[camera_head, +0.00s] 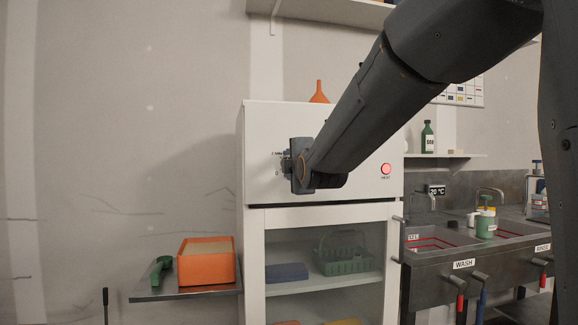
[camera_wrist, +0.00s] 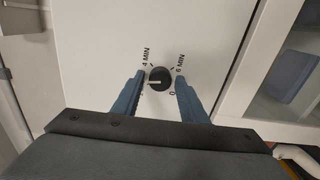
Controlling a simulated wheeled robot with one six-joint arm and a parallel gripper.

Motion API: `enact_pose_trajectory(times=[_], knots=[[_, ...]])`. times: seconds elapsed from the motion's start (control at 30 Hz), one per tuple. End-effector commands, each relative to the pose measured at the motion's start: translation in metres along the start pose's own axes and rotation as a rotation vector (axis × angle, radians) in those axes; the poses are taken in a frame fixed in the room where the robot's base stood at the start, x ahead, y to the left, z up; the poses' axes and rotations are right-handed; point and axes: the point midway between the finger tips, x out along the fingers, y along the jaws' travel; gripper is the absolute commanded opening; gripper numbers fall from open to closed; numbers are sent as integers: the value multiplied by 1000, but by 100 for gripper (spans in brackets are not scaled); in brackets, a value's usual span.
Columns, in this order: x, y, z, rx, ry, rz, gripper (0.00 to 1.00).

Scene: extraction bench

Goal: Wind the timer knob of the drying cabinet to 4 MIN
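The drying cabinet (camera_head: 350,112) is a white box with a glass-doored section below. In the wrist view its black round timer knob (camera_wrist: 164,74) has a white pointer line directed to the picture's left, short of the 4 MIN mark (camera_wrist: 146,57). 6 MIN and 0 show to the right; a label at lower left is mostly hidden by a finger. My gripper (camera_wrist: 160,76) is open, its two blue fingers on either side of the knob with visible gaps, apparently not touching it. In the head view my gripper (camera_head: 287,164) is at the panel's left and hides the knob.
A red lit button (camera_head: 386,168) is on the panel's right. An orange funnel (camera_head: 319,93) stands on top of the cabinet. An orange bin (camera_head: 207,278) and a green scoop lie on a side shelf at left. Sinks (camera_head: 432,238) are at right.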

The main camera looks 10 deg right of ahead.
Motion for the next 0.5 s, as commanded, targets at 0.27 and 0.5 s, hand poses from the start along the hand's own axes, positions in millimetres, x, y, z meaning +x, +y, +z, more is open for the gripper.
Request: enact_pose_trajectory(times=[0.27, 0.5], knots=[[0, 0, 0, 6, 0, 0, 5], [0, -1, 0, 229, 0, 0, 5]])
